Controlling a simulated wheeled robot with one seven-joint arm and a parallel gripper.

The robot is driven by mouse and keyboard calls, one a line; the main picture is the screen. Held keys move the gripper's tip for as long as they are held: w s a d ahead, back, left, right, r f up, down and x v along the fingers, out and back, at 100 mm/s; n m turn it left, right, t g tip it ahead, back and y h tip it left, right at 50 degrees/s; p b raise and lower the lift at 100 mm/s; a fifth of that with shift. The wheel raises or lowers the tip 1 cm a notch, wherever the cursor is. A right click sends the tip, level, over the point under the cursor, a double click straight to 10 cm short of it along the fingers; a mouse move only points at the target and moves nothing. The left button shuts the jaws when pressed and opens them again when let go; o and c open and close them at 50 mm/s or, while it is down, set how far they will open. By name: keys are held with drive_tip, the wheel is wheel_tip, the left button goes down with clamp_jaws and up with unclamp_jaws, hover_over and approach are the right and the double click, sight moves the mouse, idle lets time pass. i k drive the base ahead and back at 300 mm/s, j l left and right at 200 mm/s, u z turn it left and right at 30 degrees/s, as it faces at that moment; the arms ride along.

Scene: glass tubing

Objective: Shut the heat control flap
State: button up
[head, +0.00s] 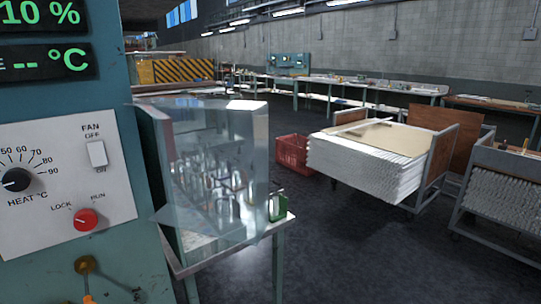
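The heat control panel (60,185) is on the left, on a teal cabinet. It has a black heat dial (17,180), a white fan switch (97,154) and a red lock/run knob (86,219). A clear, see-through cover (245,160), which looks like the heat control flap, stands out to the right of the panel. It appears swung open, leaving the dial and switches uncovered. Its hinge and exact edges are hard to make out against the glassware behind. My gripper is not in view.
A brass knob (86,265) sits low on the cabinet, with a small orange piece below it. A table (280,222) with glassware stands behind the clear cover. A red crate (292,153) and a cart of white stacked sheets (362,170) stand further right. Dark floor (360,255) is clear in front.

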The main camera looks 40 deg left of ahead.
sight(258, 161)
drive_tip(key=i+l, duration=0.15)
drive_tip(key=i, duration=0.55)
drive_tip(key=i+u, duration=0.2)
drive_tip(key=u, duration=0.25)
drive_tip(key=i+u, duration=0.2)
drive_tip(key=u, duration=0.2)
drive_tip(key=i+l+u, duration=0.15)
drive_tip(key=u, duration=0.3)
drive_tip(key=i+u, duration=0.15)
drive_tip(key=u, duration=0.3)
drive_tip(key=i+l+u, duration=0.15)
drive_tip(key=u, duration=0.3)
drive_tip(key=i+l+u, duration=0.15)
drive_tip(key=u, duration=0.3)
drive_tip(key=i+l+u, duration=0.1)
drive_tip(key=u, duration=0.35)
drive_tip(key=l+u, duration=0.3)
drive_tip(key=u, duration=0.15)
drive_tip(key=l+u, duration=0.65)
drive_tip(key=l, duration=0.15)
drive_tip(key=l+u, duration=0.35)
drive_tip(key=k, duration=0.45)
